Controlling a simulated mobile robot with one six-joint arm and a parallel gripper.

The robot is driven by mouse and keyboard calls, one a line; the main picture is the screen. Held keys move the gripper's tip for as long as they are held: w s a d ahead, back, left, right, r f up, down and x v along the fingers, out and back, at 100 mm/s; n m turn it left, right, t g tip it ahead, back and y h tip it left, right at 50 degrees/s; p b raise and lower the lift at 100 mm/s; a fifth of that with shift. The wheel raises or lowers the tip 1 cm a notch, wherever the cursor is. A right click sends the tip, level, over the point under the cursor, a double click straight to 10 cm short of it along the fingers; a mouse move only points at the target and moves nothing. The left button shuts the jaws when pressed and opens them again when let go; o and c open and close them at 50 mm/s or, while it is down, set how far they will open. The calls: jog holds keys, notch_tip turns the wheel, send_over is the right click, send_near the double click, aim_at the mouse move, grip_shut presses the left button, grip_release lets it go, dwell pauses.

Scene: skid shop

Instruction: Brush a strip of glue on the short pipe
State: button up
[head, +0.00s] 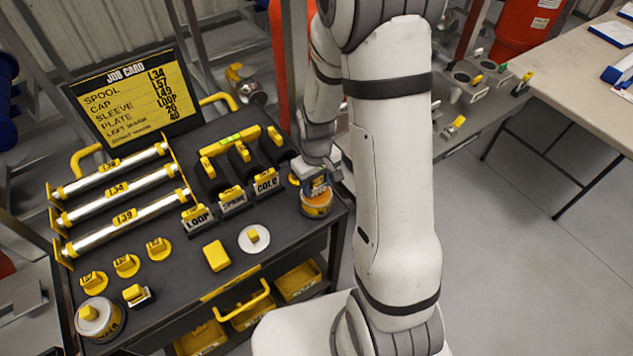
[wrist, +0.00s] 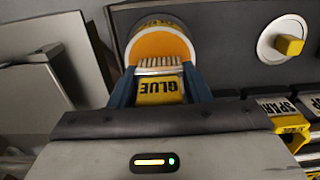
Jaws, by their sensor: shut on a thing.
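My gripper (head: 314,187) is shut on the glue brush at the right edge of the black cart top. In the wrist view, the brush's yellow block (wrist: 160,89), marked GLUE, sits between the blue fingers. Its pale bristles (wrist: 158,66) show against the orange inside of the glue pot (wrist: 160,45). I cannot tell whether they touch the glue. The pot also shows in the head view (head: 317,204), partly covered by my gripper. Three silver pipes lie in a yellow rack at the left: far (head: 90,181), middle (head: 95,204) and near (head: 100,232). The far one looks shortest; its label is too small to read surely.
A job card (head: 133,95) stands at the cart's back. Black sleeves under a yellow holder (head: 228,141) and label blocks (head: 232,198) lie between pot and pipes. A white disc (head: 246,246), yellow block (head: 216,256) and white-lidded can (head: 97,317) stand in front.

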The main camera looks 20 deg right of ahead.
jog(key=shift+f+b, duration=0.5)
dwell(1.5)
jog(key=shift+r+p, duration=2.4)
jog(key=shift+r, duration=1.15)
jog(key=w+f+m, duration=0.1)
jog(key=w+f, duration=0.2)
jog(key=w+f+m+b, duration=0.1)
jog(key=w+f+m, duration=0.1)
jog(key=w+f, duration=0.1)
jog(key=shift+w+f+m, duration=0.25)
jog(key=shift+w+m, duration=0.05)
jog(key=shift+w, duration=0.45)
